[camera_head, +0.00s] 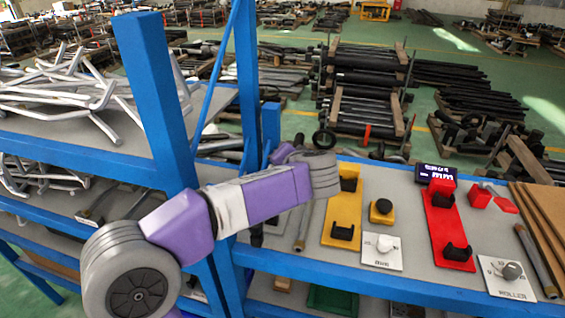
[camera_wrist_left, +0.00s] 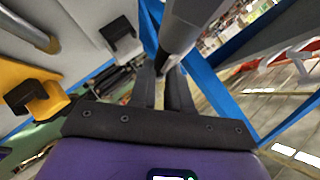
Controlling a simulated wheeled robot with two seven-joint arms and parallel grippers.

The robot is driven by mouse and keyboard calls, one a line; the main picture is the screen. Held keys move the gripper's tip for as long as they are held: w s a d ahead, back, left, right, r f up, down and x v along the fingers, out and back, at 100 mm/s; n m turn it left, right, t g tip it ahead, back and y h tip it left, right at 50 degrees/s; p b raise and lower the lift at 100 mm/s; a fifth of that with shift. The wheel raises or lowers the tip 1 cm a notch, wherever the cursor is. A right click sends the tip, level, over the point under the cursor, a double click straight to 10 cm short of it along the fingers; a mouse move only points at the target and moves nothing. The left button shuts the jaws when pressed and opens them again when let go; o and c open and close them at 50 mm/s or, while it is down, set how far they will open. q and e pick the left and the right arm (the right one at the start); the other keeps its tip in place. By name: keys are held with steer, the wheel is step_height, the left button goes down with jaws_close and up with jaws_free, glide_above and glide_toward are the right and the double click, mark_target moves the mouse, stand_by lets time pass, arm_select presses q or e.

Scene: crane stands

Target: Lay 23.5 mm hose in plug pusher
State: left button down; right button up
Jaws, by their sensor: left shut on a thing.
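In the wrist view my left gripper (camera_wrist_left: 168,75) is shut on a grey tube (camera_wrist_left: 185,28) that runs up and away from the fingers. In the head view my left arm crosses in from the left; its gripper and the held tube are not clearly visible there. A yellow plate with two black cradles (camera_head: 330,243) lies on the blue-framed bench, and a red plate with two black cradles (camera_head: 438,215) lies to its right. I cannot tell which one is the plug pusher. Both plates' cradles look empty. The tube's size is not readable. My right gripper is not in view.
A thin tube (camera_head: 302,226) lies left of the yellow plate; another tube (camera_head: 536,262) lies at the right. A yellow block with a black knob (camera_head: 382,210), a display (camera_head: 434,174) and a card marked ROLLER (camera_head: 510,290) share the bench. A blue post (camera_head: 150,80) stands at left.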

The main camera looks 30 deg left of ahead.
arm_select(q)
steer(key=f, duration=0.5)
steer(key=shift+w+d+f, duration=0.1)
steer(key=shift+w+f, duration=0.1)
steer(key=shift+w, duration=0.2)
steer(key=shift+f, duration=1.15)
steer(key=shift+w, duration=0.1)
steer(key=c, duration=1)
jaws_free()
